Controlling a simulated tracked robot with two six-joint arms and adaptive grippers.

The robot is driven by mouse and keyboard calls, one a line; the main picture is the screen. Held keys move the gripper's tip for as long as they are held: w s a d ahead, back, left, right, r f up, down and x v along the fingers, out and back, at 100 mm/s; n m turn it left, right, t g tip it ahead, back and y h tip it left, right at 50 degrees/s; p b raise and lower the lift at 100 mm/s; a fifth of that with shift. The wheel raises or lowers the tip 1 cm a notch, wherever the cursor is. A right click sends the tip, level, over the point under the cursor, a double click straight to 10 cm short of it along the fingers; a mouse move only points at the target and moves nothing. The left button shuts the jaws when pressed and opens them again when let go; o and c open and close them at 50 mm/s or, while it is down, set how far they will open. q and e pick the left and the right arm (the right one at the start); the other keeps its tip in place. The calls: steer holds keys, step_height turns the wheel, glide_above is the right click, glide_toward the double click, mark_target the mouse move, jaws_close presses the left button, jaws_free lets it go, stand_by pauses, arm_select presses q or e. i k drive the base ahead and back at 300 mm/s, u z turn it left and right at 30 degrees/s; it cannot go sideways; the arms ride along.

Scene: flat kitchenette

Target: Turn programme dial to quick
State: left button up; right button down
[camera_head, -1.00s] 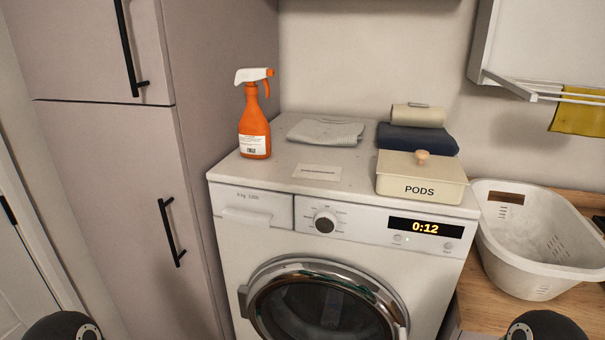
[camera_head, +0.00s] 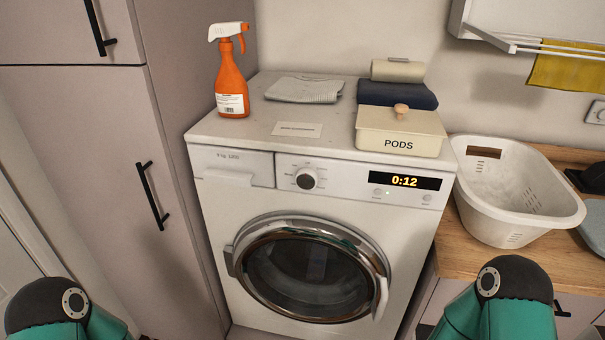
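The programme dial (camera_head: 307,178) is a round dark-and-silver knob on the white control panel of the washing machine (camera_head: 215,240). Small labels ring it, too small to read. To its right a display (camera_head: 404,181) shows 0:12 in yellow, with small buttons below it. The round door with its chrome ring is shut. Only the upper parts of my two arms show at the bottom left and bottom right corners. Neither gripper is in view, and nothing of mine touches the dial.
On the machine top stand an orange spray bottle (camera_head: 231,84), a folded grey cloth (camera_head: 303,90), a card (camera_head: 297,130), a PODS box (camera_head: 400,141) and a folded navy towel (camera_head: 397,95). A white basket (camera_head: 520,205) is on the wooden counter at right. A tall cabinet (camera_head: 95,130) stands left.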

mark_target(306, 179)
steer(key=z, duration=0.8)
steer(key=k, duration=1.15)
steer(key=u, duration=0.85)
steer(key=i, duration=1)
steer(key=z, duration=0.05)
